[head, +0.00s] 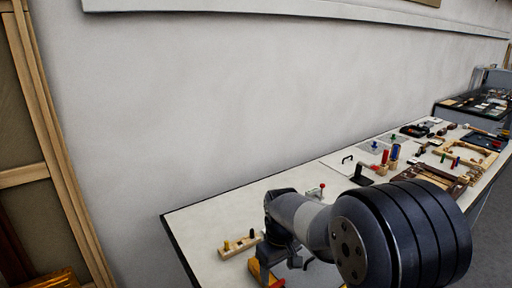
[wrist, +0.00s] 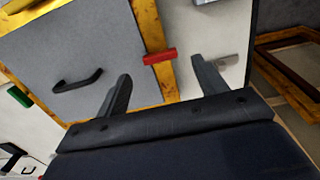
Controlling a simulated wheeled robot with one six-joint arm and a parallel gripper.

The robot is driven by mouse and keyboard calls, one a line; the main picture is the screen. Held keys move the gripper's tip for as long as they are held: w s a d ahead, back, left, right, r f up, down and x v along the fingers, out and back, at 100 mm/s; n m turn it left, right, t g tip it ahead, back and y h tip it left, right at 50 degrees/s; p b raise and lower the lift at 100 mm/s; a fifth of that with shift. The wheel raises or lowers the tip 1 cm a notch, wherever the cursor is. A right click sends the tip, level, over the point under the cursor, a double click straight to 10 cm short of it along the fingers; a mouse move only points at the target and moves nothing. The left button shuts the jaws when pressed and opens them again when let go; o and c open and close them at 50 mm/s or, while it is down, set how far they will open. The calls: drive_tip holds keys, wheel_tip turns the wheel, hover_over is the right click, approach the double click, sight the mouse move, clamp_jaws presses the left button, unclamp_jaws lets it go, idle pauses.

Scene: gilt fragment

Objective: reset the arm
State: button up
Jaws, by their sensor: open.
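My gripper (wrist: 161,68) shows in the wrist view with its two dark fingers spread apart and nothing between them. Beyond the fingers lie a grey panel (wrist: 80,45) with a black handle (wrist: 78,80), a gilt frame edge (wrist: 150,28) and a red piece (wrist: 160,56). I cannot tell the gap between the fingers and these things. In the head view my arm reaches over the near end of the long white table (head: 205,215). There the gripper is largely hidden behind the arm.
A wooden block with pegs (head: 240,245) lies left of my arm. Several small tools, pegs and frames crowd the table's far right part, among them a red peg (head: 385,157). A pale wall (head: 230,90) runs behind the table. Wooden framing (head: 45,130) stands at the left.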

sight(277, 283)
wheel_tip(277, 283, up, 6)
wheel_tip(277, 283, down, 10)
drive_tip(key=shift+s+f, duration=0.1)
drive_tip(key=shift+f, duration=0.1)
drive_tip(key=shift+m, duration=0.3)
drive_tip(key=m+p, duration=0.1)
drive_tip(key=m, duration=0.3)
drive_tip(key=m+p, duration=0.1)
drive_tip(key=m, duration=0.4)
drive_tip(key=s+r, duration=0.3)
drive_tip(key=r, duration=0.8)
drive_tip(key=shift+s+d+r+b, duration=0.2)
drive_tip(key=shift+d+b, duration=0.1)
drive_tip(key=shift+d, duration=0.1)
